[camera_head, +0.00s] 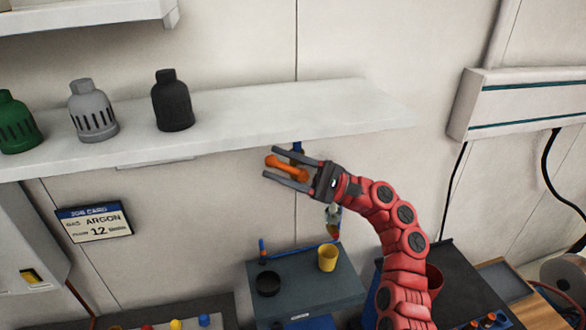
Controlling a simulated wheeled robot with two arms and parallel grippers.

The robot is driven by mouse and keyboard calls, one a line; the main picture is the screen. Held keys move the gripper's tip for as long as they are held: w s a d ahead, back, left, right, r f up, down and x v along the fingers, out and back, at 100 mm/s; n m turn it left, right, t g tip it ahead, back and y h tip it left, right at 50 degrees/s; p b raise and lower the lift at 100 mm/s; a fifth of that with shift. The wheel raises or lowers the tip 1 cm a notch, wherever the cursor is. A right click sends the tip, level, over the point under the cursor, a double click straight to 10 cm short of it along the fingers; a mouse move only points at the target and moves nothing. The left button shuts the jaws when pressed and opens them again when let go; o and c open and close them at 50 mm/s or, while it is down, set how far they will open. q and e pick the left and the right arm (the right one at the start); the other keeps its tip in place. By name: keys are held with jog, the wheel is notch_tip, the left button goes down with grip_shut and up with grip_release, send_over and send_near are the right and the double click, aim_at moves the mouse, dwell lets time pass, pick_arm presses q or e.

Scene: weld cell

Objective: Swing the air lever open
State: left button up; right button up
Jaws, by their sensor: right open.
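The orange air lever (288,167) shows below the right part of the long white shelf, in front of the wall. A small blue part (298,147) shows just behind it. My red right arm comes up from the bottom, and its right gripper (271,163) points left. Its two dark fingers are apart, one above and one below the lever in the picture. I cannot tell whether either finger touches it. My wrist hides part of what lies behind. My left gripper is not in the view.
The white shelf (300,105) above holds green (16,125), grey (92,112) and black (172,102) caps. Below are a dark bench top (312,275) with a yellow cup (327,257) and a job card (94,222) on the wall. A small hanging part (333,222) shows below my gripper.

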jog(key=shift+d+f, duration=0.3)
jog(key=shift+d, duration=0.1)
jog(key=b+v, duration=0.8)
jog(key=v, duration=0.8)
jog(key=shift+d, duration=0.3)
jog(key=shift+a, duration=0.1)
